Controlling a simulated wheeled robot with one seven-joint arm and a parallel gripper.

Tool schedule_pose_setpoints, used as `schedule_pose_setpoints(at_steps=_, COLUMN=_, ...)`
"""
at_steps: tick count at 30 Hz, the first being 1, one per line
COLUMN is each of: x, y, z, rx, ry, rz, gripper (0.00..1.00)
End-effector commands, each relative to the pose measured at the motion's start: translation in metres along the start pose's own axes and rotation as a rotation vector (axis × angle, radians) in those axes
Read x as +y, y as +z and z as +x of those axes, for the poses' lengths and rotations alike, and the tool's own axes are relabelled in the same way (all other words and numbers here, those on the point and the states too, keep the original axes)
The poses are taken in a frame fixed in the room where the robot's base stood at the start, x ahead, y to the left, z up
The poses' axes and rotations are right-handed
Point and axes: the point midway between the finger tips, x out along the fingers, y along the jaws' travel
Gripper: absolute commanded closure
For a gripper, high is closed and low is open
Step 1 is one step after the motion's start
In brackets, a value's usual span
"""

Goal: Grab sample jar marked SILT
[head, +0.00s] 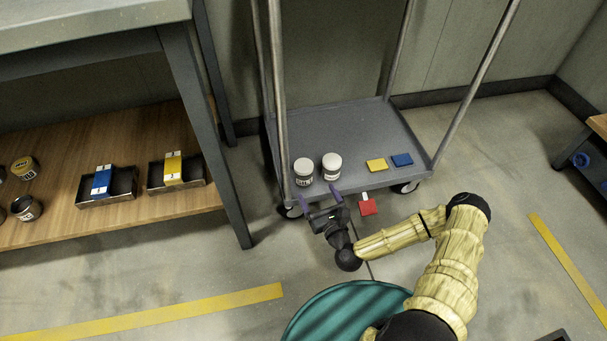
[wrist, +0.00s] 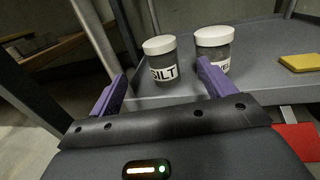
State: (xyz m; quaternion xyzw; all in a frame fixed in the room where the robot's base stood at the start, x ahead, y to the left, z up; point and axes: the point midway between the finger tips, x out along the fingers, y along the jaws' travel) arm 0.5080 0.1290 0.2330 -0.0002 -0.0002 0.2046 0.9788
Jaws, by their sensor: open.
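The SILT sample jar (wrist: 162,66) has a white lid, a clear body with dark contents and a white label reading SILT. It stands upright on the cart's lower shelf near its left front, and it is the left jar in the head view (head: 303,173). A second white-lidded jar (wrist: 214,48) stands just right of it; its label is partly hidden and ends in "VEL"; it also shows in the head view (head: 332,166). My gripper (head: 318,193) is open and empty, in front of the shelf edge. In the wrist view, SILT sits between the purple fingers (wrist: 160,88), beyond their tips.
The grey cart shelf (head: 340,130) has upright posts at its corners. A yellow block (head: 376,165) and a blue block (head: 402,160) lie on its right. A red piece (head: 368,207) shows at the front edge. A wooden shelf (head: 120,220) with trays and jars stands left.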

Motion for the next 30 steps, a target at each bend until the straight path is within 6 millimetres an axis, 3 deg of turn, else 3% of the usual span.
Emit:
schedule_pose_setpoints(at_steps=10, x=0.001, y=-0.001, z=0.058, rx=0.0, ry=0.002, rz=-0.002, gripper=0.18)
schedule_pose_setpoints(at_steps=23, x=0.0, y=0.0, z=0.065, rx=0.0, ry=0.0, rz=0.0, gripper=0.18)
schedule_pose_setpoints(at_steps=30, x=0.001, y=-0.001, z=0.095, rx=-0.003, ry=0.001, rz=-0.003, gripper=0.18)
